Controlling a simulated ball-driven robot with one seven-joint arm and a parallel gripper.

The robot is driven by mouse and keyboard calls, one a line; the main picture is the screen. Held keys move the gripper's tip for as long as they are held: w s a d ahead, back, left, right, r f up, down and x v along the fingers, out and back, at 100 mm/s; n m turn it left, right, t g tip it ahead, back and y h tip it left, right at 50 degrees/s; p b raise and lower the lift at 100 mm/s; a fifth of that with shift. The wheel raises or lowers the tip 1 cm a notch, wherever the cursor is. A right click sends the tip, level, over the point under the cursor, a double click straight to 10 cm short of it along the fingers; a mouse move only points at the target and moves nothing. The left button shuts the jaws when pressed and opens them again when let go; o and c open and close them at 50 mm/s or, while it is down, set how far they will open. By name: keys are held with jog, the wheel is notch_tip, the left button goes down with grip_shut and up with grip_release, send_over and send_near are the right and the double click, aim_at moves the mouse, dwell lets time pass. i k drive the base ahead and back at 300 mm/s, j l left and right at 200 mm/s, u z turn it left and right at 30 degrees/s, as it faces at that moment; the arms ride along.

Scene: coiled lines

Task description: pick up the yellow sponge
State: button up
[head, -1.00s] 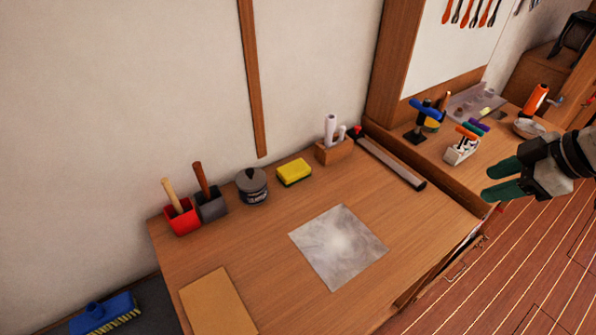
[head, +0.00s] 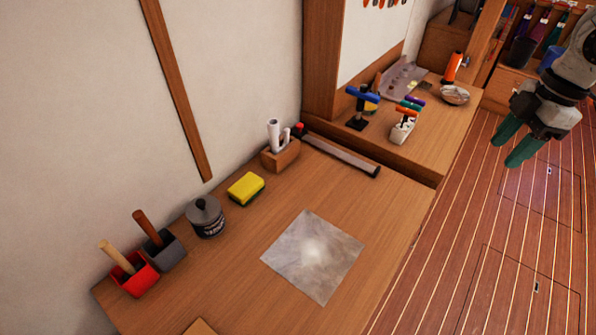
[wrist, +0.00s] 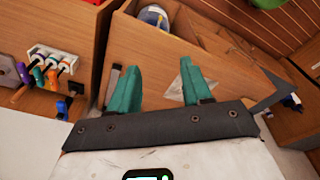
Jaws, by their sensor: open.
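The yellow sponge (head: 246,188) has a dark underside and lies on the wooden worktop near the wall, between a dark lidded jar (head: 206,217) and a wooden block with white items (head: 280,150). My gripper (head: 512,146) has green fingers and hangs over the floor at the upper right of the head view, well apart from the sponge. In the wrist view its two fingers (wrist: 158,90) are spread with nothing between them. I cannot make out the sponge in the wrist view.
A shiny grey sheet (head: 312,255) lies on the worktop. A red holder (head: 133,274) and a grey holder (head: 165,249) stand at the left. A long grey bar (head: 340,154) lies at the back. Coloured-handled tools (head: 405,119) stand on the farther bench.

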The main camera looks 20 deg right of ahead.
aim_at(251, 185)
jog(key=i+j, duration=0.5)
jog(key=i+l+u, duration=0.1)
jog(key=u, duration=0.25)
jog(key=l+u, duration=0.2)
jog(key=u, duration=0.15)
jog(key=i+l+u, duration=0.1)
jog(key=l+u, duration=0.15)
jog(key=u, duration=0.15)
